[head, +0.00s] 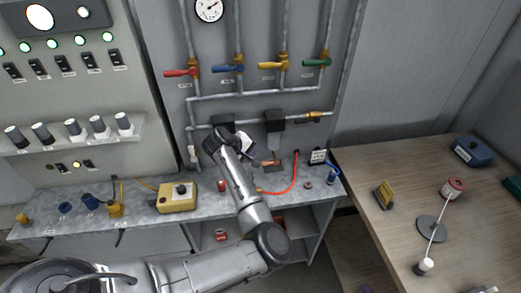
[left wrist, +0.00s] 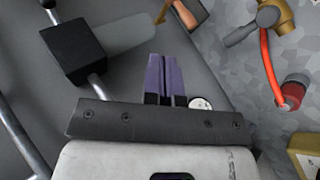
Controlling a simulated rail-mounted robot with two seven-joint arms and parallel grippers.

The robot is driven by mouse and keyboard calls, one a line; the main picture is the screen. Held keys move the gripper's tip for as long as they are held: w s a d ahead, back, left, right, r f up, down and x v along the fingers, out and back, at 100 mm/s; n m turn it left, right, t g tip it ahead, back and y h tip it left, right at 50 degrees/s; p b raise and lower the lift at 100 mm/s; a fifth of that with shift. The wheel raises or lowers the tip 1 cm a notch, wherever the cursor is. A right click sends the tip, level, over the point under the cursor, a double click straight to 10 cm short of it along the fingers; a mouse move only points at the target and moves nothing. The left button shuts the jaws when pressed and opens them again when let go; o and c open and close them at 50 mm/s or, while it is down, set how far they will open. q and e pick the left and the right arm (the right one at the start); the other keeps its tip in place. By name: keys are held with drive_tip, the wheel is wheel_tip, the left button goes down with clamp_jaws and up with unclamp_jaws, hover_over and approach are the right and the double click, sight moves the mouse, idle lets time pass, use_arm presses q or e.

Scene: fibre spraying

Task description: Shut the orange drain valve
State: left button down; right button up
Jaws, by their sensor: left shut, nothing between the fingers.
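The orange drain valve's handle (head: 266,163) shows low on the back panel, below the black filter head with a clear bowl. In the left wrist view the orange handle (left wrist: 189,14) is at the top edge, partly cut off, with a brass part (left wrist: 163,11) beside it. My left gripper (head: 253,160) is just left of the handle, partly hidden by its own wrist. In the left wrist view its purple fingers (left wrist: 160,58) are together and empty, pointing towards the handle with a visible gap. My right gripper is not in view.
The black filter head (head: 274,118) is above the handle, close beside my fingers. A red hose (head: 290,178) curves over the bench to the right. A yellow control box (head: 178,197) stands left on the bench. Red, blue, yellow and green levers are higher up. A wooden table (head: 380,150) stands right.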

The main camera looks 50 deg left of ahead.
use_arm(q)
drive_tip(key=shift+v, duration=1.1)
drive_tip(key=shift+s+f, duration=0.15)
drive_tip(key=shift+a, duration=0.1)
